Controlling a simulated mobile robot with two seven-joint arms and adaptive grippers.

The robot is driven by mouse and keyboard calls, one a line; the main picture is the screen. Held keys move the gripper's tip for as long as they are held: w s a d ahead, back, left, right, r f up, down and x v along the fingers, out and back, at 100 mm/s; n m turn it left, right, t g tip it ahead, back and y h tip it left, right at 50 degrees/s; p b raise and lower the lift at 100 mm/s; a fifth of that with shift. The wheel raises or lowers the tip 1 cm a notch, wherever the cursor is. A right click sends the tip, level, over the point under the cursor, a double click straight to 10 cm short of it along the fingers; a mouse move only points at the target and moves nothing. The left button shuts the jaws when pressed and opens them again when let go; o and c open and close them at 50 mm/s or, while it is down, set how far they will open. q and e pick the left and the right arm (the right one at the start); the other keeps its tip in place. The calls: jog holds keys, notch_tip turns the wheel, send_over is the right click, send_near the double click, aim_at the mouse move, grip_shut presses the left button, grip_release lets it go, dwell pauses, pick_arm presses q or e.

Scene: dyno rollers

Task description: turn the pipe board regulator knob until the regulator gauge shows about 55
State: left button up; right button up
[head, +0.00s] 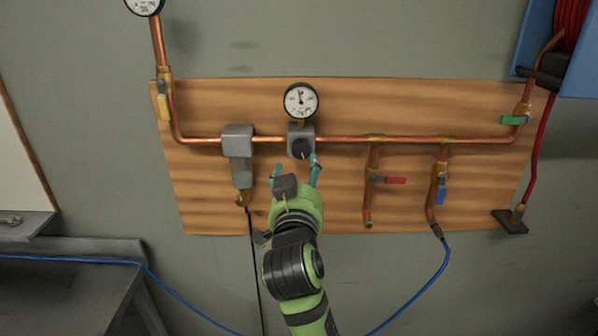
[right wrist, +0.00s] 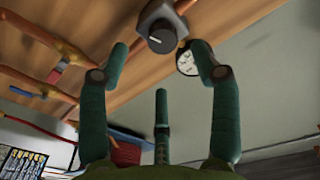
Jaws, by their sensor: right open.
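The regulator is a grey block on the copper pipe, with a dark round knob (head: 302,148) on its front. The knob (right wrist: 162,37) has a pale pointer line in the right wrist view. The white regulator gauge (head: 300,101) sits just above the block; its needle points roughly upward, but the numbers are too small to read. The gauge also shows in the right wrist view (right wrist: 187,62). My right gripper (head: 297,168) is open and empty, its teal fingers spread just below and in front of the knob, apparently not touching it. My left gripper is not in view.
The wooden board (head: 420,105) carries a grey filter unit (head: 238,141) left of the regulator. A red-handled valve (head: 388,180) and a blue-handled valve (head: 441,190) hang to the right. A blue hose (head: 440,265) runs below; a bench (head: 70,285) stands at lower left.

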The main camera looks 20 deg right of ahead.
aim_at(301, 150)
jog(key=w+n+p, duration=0.1)
jog(key=p, duration=0.1)
jog(key=w+d+r+n+p, duration=0.1)
jog(key=w+p, duration=0.1)
jog(key=w+d+n+p, duration=0.1)
jog(key=w+p, duration=0.1)
jog(key=shift+w+r, duration=0.25)
jog(key=shift+r, duration=0.05)
jog(key=shift+w+d+f+p, duration=0.2)
jog(key=shift+w+p, duration=0.1)
jog(key=shift+w, duration=0.25)
jog(key=shift+r, duration=0.1)
jog(key=c, duration=1.2)
